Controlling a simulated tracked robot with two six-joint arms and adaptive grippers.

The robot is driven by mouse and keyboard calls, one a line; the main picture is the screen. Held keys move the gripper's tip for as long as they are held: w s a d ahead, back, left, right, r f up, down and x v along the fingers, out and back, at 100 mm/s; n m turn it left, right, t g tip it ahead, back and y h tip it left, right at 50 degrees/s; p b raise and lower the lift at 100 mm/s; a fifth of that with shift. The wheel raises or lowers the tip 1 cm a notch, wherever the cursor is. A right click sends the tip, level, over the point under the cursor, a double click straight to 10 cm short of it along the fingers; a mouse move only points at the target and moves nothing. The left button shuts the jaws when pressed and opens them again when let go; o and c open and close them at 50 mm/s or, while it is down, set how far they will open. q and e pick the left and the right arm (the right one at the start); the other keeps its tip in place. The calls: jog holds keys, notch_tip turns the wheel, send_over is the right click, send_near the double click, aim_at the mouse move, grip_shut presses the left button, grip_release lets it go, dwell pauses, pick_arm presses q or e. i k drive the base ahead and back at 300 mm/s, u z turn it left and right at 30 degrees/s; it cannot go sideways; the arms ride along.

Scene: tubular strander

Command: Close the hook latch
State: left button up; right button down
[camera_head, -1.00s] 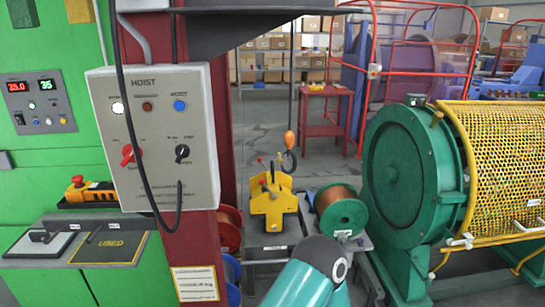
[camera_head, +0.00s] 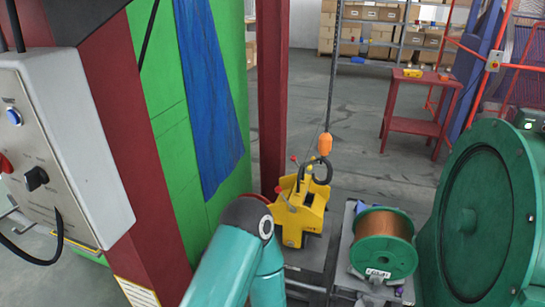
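The hoist hook (camera_head: 322,171) is dark and hangs under an orange block (camera_head: 325,144) on a thin line. It is just above and right of the yellow lifting device (camera_head: 298,212). The hook's latch is too small to make out, so I cannot tell whether it is open or closed. A teal link of one of my arms rises from the bottom, left of and below the yellow device. Neither of my grippers shows in this view.
A green reel of copper wire (camera_head: 383,243) stands right of the yellow device, beside the large green machine drum (camera_head: 477,220). The grey hoist control box (camera_head: 70,150) and a dark red post are at left. A red table (camera_head: 415,115) stands behind, with open floor around it.

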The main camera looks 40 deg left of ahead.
aim_at(309, 165)
jog(key=u, duration=0.25)
jog(key=i, duration=1)
jog(key=u, duration=0.35)
jog(key=k, duration=0.85)
jog(key=u, duration=0.25)
jog(key=i, duration=0.8)
jog(key=z, duration=0.1)
